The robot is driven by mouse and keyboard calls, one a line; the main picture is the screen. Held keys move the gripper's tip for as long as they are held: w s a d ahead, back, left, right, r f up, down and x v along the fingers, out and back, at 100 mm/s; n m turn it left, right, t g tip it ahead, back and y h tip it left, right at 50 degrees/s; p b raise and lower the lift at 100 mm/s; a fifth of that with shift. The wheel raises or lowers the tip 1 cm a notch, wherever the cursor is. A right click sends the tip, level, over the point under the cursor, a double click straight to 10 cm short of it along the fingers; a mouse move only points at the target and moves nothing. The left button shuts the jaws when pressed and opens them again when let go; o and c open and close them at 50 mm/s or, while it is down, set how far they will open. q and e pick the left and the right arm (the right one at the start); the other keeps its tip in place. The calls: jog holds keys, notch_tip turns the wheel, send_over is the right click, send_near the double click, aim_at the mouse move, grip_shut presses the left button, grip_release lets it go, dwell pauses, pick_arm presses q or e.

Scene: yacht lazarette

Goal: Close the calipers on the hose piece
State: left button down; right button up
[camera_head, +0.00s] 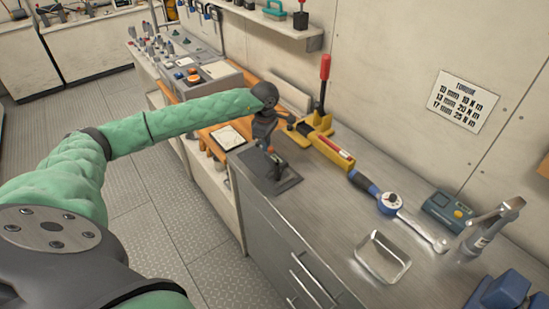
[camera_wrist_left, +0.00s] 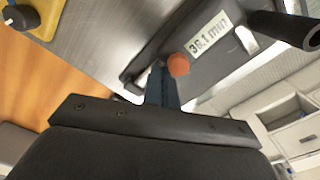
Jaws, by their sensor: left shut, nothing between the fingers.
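The calipers' readout (camera_wrist_left: 208,33) shows 36.1 mm in the left wrist view, on a dark grey body. A round orange knob (camera_wrist_left: 178,65) stands beside it. A black cylinder (camera_wrist_left: 285,28) at the upper right may be the hose piece; I cannot be sure. The gripper hides much of the calipers. My right gripper is out of view.
Right along the steel bench are a yellow tool with a red handle (camera_head: 325,75), a ratchet wrench (camera_head: 390,202), a metal tray (camera_head: 383,257) and a green meter (camera_head: 447,211). A control panel (camera_head: 200,78) stands to the left. The wall rises behind.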

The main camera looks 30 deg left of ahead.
pick_arm(q)
jog(key=shift+s+d, duration=0.3)
jog(key=shift+d, duration=0.4)
dwell(1.0)
jog(key=shift+a, duration=0.1)
jog(key=shift+w+a+b, duration=0.4)
jog(key=shift+a+b, duration=0.35)
jog(key=shift+a, duration=0.1)
notch_tip(320, 180, up, 8)
jog(key=p, duration=0.1)
jog(key=shift+p, duration=0.3)
dwell(0.5)
dwell(0.3)
